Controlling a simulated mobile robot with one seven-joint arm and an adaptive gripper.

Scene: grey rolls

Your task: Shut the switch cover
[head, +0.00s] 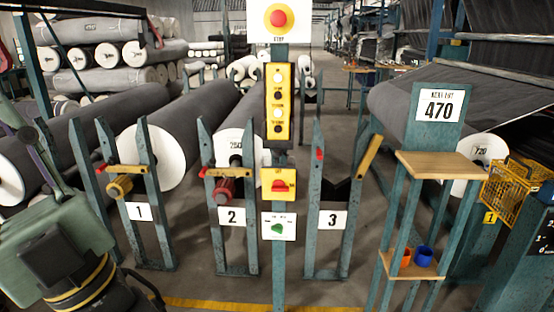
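A post in the middle carries a yellow switch box (291,185) with a red switch handle on its front. Below it is a white plate (279,232) with a green knob. Above are a tall yellow button panel (269,105) and a white panel with a red stop button (278,18). I cannot tell which of these has the switch cover, or how far open a cover stands. Parts that look like my arm fill the lower left, apart from the post. I cannot make out my gripper's fingers.
Stands numbered 1 (139,211), 2 (232,217) and 3 (332,219) flank the post. A yellow bar (369,157) on stand 3 is tilted up. A wooden shelf (437,165) stands right, with an orange and a blue cup (424,256) below. Grey rolls (90,125) lie behind.

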